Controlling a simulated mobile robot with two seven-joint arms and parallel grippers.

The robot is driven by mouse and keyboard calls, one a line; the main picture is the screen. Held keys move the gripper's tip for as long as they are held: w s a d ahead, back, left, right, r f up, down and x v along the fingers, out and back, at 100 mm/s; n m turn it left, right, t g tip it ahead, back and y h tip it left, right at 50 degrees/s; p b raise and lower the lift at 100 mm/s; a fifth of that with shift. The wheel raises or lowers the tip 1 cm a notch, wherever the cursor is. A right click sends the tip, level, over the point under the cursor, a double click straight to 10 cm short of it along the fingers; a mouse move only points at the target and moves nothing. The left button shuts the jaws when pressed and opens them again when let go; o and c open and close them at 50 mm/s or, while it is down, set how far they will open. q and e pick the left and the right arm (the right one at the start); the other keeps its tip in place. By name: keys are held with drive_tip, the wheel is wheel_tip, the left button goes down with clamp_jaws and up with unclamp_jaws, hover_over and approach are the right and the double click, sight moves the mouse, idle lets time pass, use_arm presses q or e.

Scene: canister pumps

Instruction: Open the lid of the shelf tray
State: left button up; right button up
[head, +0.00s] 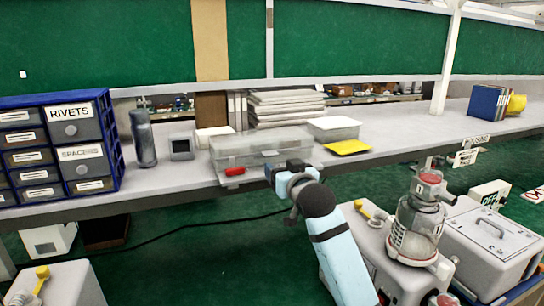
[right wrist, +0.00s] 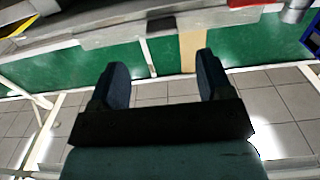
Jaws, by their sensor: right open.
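The shelf tray (head: 243,148) is a translucent grey box on the grey shelf, near the middle of the head view. Its clear lid looks shut, lying flat on top. A red piece (head: 235,171) is at its front. My right gripper (head: 283,168) is at the front right corner of the tray, at the shelf edge; I cannot tell whether it touches. In the right wrist view its two fingers (right wrist: 160,68) are apart with nothing between them. The shelf edge and a red piece (right wrist: 245,3) show at the top of that view. My left gripper is not in view.
On the shelf (head: 385,142) stand a blue drawer cabinet (head: 57,148), a dark cylinder (head: 143,138), a small grey box (head: 181,147), stacked sheets (head: 287,105) and a yellow pad (head: 348,147). A pump with a clear canister (head: 414,228) stands below right, close to my right arm.

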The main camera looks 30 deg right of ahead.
sight(262, 143)
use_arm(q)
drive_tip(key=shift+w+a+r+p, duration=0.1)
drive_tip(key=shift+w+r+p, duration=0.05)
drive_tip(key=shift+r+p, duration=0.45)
use_arm(e)
drive_tip(key=x, duration=0.8)
drive_tip(key=shift+a, duration=0.15)
drive_tip(key=shift+c, duration=0.4)
